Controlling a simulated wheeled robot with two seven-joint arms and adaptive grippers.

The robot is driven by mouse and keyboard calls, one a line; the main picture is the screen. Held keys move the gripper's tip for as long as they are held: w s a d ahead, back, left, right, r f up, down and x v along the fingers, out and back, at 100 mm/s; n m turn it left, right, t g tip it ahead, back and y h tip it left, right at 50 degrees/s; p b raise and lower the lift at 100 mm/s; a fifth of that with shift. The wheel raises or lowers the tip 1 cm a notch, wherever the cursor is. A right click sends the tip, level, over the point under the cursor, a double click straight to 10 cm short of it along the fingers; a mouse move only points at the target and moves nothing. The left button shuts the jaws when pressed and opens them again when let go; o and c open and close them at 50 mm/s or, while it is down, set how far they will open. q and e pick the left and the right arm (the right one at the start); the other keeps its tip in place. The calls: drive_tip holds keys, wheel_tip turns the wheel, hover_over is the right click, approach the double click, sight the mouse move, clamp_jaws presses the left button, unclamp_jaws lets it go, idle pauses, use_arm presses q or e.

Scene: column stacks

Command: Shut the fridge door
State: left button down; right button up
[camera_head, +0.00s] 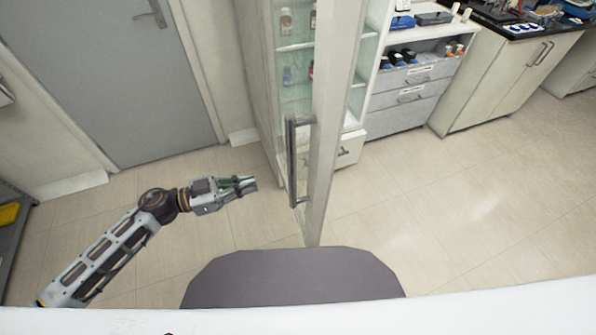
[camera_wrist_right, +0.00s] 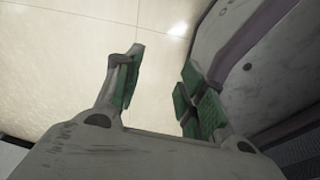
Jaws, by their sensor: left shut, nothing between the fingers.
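The fridge door (camera_head: 332,100) stands open and swung out towards me, seen nearly edge-on, with a pale frame and a dark vertical handle (camera_head: 291,165) on its left side. The fridge (camera_head: 258,75) behind it shows glass walls and shelves with small bottles. My left gripper (camera_head: 250,184) is shut and empty, to the left of the handle and apart from it in the picture. My right gripper (camera_wrist_right: 160,68) shows only in the right wrist view. Its green-padded fingers are apart with only floor between them, and no part of the door shows there.
A grey room door (camera_head: 105,80) is at the back left. Drawers (camera_head: 405,95) and a counter cabinet (camera_head: 500,85) stand at the right beyond the fridge door. A shelf with a yellow item (camera_head: 9,213) is at the left edge. Tiled floor is free on both sides of the door.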

drive_tip(key=shift+w+d, duration=0.15)
drive_tip(key=shift+d, duration=0.15)
use_arm(q)
drive_tip(key=x, duration=1.4)
drive_tip(key=shift+p, duration=0.4)
use_arm(e)
drive_tip(key=shift+s+a+r, duration=0.1)
drive_tip(key=shift+a+r, duration=0.05)
drive_tip(key=shift+a, duration=0.3)
drive_tip(key=shift+s+a+r, duration=0.1)
drive_tip(key=shift+a+r, duration=0.05)
drive_tip(key=shift+a, duration=0.3)
use_arm(q)
drive_tip(key=shift+w+d, duration=0.1)
drive_tip(key=shift+d, duration=0.05)
use_arm(e)
drive_tip(key=shift+r, duration=0.15)
